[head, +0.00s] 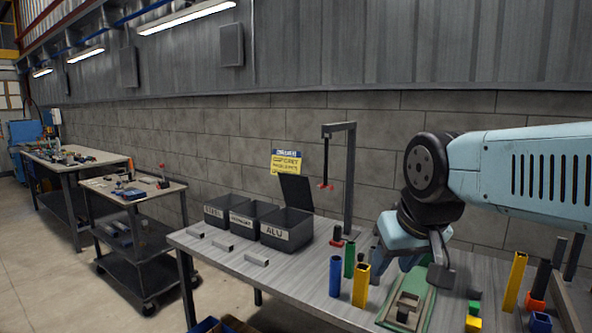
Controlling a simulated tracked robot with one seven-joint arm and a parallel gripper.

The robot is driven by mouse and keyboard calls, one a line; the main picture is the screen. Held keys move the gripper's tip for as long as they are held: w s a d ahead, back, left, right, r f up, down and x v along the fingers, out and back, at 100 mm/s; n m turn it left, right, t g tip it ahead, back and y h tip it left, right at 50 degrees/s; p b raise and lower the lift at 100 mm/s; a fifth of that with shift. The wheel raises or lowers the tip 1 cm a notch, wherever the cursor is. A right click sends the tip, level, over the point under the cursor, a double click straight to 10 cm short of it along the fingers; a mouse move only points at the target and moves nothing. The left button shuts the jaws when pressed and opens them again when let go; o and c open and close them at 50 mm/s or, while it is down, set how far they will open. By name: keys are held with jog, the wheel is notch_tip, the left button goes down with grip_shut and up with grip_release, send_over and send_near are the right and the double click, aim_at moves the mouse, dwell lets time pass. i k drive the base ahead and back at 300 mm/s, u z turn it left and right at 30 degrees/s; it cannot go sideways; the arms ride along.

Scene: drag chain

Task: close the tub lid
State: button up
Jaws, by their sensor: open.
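Three dark tubs stand in a row at the back left of the workbench. The right one, the ALU tub (285,229), has a dark lid (297,192) standing up at its back, tilted open. The left tub (221,208) and the middle tub (250,217) show no raised lid. My gripper (412,266) is open and points down over the right half of the bench, well to the right of the ALU tub and apart from it. My gripper's fingers are partly hidden by its own body.
A dark post with an overhanging arm and red hook (342,180) stands between the ALU tub and my gripper. Blue (335,277), yellow (361,285) and green upright tubes stand nearer. Small metal pieces (256,259) lie before the tubs. A green fixture (409,300) lies below my gripper.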

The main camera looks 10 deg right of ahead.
aim_at(295, 187)
jog(key=i, duration=1.1)
jog(key=u, duration=0.1)
